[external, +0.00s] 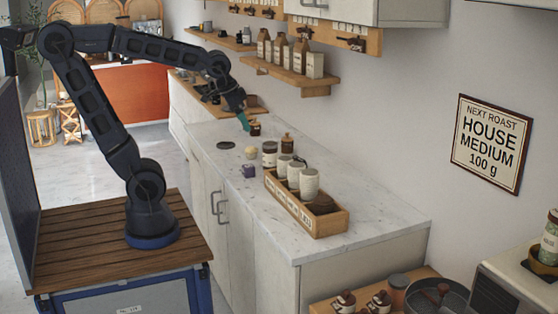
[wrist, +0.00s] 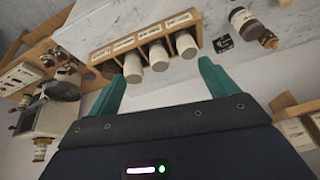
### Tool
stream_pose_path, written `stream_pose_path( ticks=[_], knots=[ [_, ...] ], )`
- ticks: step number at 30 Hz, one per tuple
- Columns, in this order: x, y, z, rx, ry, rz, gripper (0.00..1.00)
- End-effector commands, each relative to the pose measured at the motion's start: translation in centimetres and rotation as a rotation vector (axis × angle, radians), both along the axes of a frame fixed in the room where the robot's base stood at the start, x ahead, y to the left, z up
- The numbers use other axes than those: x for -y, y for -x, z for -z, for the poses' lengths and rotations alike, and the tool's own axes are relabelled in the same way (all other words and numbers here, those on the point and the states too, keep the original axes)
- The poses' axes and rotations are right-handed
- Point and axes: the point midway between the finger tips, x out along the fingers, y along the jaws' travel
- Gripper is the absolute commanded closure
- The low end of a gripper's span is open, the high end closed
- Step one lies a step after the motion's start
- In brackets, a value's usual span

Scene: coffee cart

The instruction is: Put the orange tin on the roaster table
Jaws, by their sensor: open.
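I cannot make out a clearly orange tin in either view. My gripper (external: 244,120) is at the far end of the marble counter, low over it, with its teal fingers beside a small brown item (external: 255,129); whether they touch cannot be told. In the wrist view my gripper (wrist: 163,80) has its two fingers wide apart with nothing held between them. The roaster table (external: 322,308) is the wooden-topped one at the bottom right. It also shows at the left in the wrist view (wrist: 30,73).
A wooden crate (external: 318,226) with pale canisters stands at the near part of the counter. Beyond it are a labelled jar (external: 269,154), a brown jar (external: 287,143), a purple box (external: 248,171) and a black disc (external: 225,145). Shelves (external: 290,75) hang above. The counter's near right corner is clear.

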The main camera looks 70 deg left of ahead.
Motion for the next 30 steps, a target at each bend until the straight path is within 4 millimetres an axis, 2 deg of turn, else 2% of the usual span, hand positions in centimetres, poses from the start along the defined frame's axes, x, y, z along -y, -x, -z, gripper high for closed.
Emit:
stream_pose_path(
  ticks=[1,6,12,17,30],
  knots=[
    [-0.8,1.6,-0.1,0.004,0.008,-0.02,0.15],
    [-2.5,6.0,0.4,0.006,0.039,-0.077,0.15],
    [-3.5,9.3,1.1,0.005,0.064,-0.115,0.15],
    [-3.7,10.1,1.4,0.003,0.071,-0.124,0.15],
    [-3.7,10.0,1.3,0.003,0.071,-0.123,0.15]
  ],
)
